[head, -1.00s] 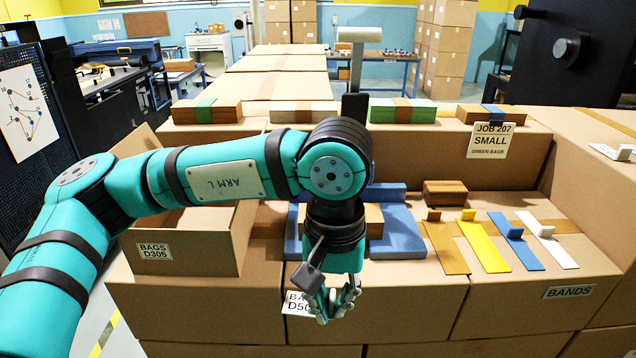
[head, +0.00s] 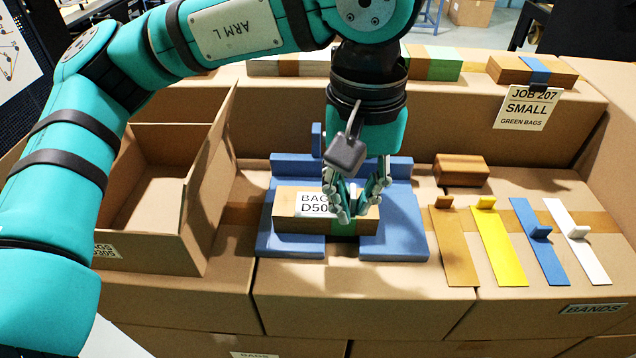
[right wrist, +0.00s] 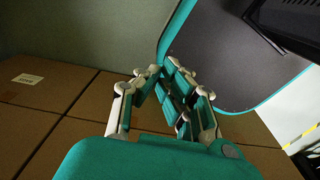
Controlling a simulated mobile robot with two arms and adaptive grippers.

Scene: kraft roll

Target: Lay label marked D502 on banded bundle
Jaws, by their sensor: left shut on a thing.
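A white label (head: 311,204) reading "BAGS D50", its last part hidden by the fingers, is in the left gripper (head: 350,218), which is shut on it. The gripper points down over the banded bundle (head: 288,223), a brown block with a green band (head: 345,227) near its right end. The label overlaps the bundle's top in the head view; I cannot tell whether it touches. The bundle lies in a blue jig (head: 405,225). My right gripper (right wrist: 163,72) shows in the right wrist view, open and empty, away from the bundle.
An open carton (head: 150,220) stands left of the jig. A brown block (head: 461,170) and several coloured bands, among them a yellow one (head: 497,245), lie to the right. A raised ledge behind holds other bundles and a job card (head: 528,107).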

